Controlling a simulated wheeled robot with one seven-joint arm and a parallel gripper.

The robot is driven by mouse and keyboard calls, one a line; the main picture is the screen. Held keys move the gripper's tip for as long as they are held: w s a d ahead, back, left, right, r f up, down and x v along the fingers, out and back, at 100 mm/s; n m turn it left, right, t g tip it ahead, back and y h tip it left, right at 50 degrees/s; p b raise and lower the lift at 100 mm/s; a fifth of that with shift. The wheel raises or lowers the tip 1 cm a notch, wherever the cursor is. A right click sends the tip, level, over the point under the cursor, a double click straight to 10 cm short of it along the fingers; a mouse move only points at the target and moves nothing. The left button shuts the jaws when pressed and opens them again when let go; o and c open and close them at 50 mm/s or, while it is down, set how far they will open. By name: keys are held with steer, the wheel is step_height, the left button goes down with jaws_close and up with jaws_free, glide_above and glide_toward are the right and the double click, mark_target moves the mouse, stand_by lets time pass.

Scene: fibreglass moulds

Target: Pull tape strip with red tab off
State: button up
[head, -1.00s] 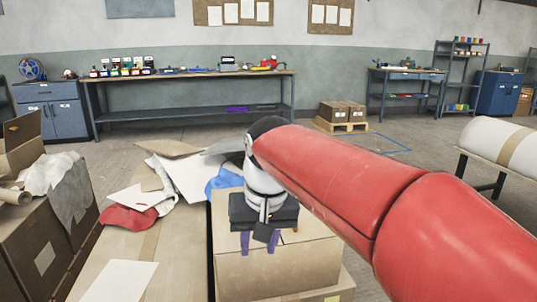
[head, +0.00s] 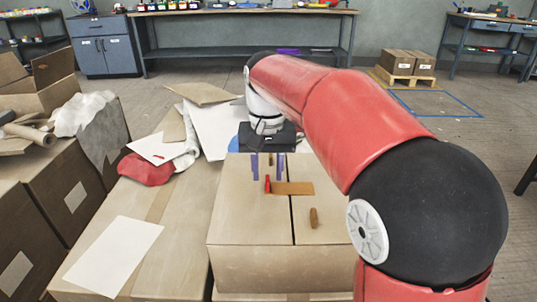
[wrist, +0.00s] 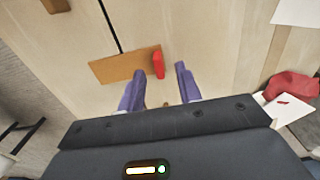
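A brown tape strip (head: 293,188) lies on top of a cardboard box (head: 235,220), across the box's dark seam. A red tab (head: 267,184) stands at the strip's left end. My gripper (head: 267,179) has two purple fingers, spread apart and empty. In the wrist view, the strip (wrist: 120,66) runs left from the tab (wrist: 158,65), and the tab shows between my fingertips (wrist: 160,72). I see no finger touching it. I cannot tell the exact height gap between fingertips and tab.
A small brown piece (head: 314,217) lies on the box in front of the strip. Left are a long cardboard surface with a white sheet (head: 113,257), a red cloth (head: 146,169) and loose sheets. A workbench (head: 240,17) and a pallet of boxes (head: 407,66) stand behind.

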steer(key=shift+f, duration=1.05)
jaws_close()
steer(key=shift+r+p, duration=0.6)
steer(key=shift+r+p, duration=0.9)
steer(key=shift+r, duration=0.4)
step_height(320, 180, up, 7)
steer(key=shift+r, duration=0.2)
